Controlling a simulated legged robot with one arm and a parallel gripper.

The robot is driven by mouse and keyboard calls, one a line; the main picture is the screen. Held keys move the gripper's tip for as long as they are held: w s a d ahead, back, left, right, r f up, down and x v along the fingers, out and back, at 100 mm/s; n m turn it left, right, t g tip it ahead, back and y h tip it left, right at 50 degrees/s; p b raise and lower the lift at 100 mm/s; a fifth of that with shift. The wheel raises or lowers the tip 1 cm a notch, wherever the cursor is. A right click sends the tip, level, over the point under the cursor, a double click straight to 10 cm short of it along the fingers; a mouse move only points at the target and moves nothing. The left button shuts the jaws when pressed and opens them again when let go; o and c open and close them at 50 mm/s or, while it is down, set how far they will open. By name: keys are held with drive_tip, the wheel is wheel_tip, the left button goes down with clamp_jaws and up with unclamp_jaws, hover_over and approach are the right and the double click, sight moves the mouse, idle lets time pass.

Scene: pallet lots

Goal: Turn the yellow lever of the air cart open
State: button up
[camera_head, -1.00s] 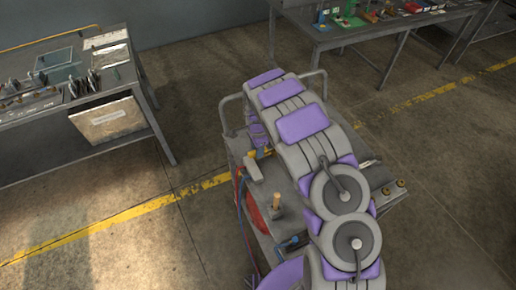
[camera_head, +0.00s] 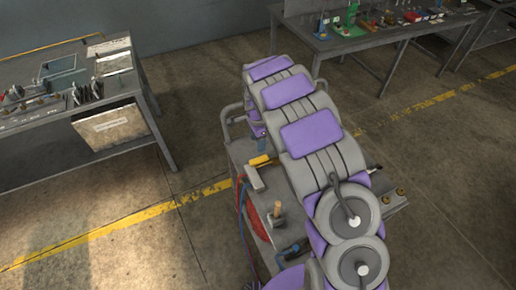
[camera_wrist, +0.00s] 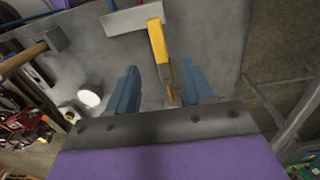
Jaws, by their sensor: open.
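The air cart (camera_head: 233,153) is a grey metal cart, largely covered by my arm in the head view. Its yellow lever (camera_head: 262,160) shows just left of my arm. In the wrist view the yellow lever (camera_wrist: 158,42) stands ahead of my gripper (camera_wrist: 160,88), with its lower part reaching down between the two blue fingers. The fingers are apart, and the lever appears nearer the right finger.
A hammer (camera_head: 276,214) with a wooden handle lies on the cart near a red hose (camera_head: 257,222). A workbench (camera_head: 140,92) stands at the left, and another table (camera_head: 400,33) with coloured items at the back right. Open floor lies left of the cart.

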wheel_tip(320, 180, up, 7)
drive_tip(key=shift+p, duration=0.3)
drive_tip(key=shift+f, duration=0.1)
drive_tip(key=s+d+r+n, duration=0.2)
drive_tip(key=s+d+r, duration=0.35)
drive_tip(key=s, duration=0.25)
drive_tip(key=s+d+r+n, duration=0.35)
drive_tip(key=s+r, duration=0.25)
drive_tip(key=s, duration=0.2)
drive_tip(key=s+d+r+n+g+b, duration=0.1)
drive_tip(key=s+n, duration=0.7)
drive_tip(key=s, duration=1.8)
drive_tip(key=shift+s+d+r+g+b, duration=0.2)
drive_tip(key=shift+s+d+g+b, duration=0.2)
drive_tip(key=shift+d, duration=0.5)
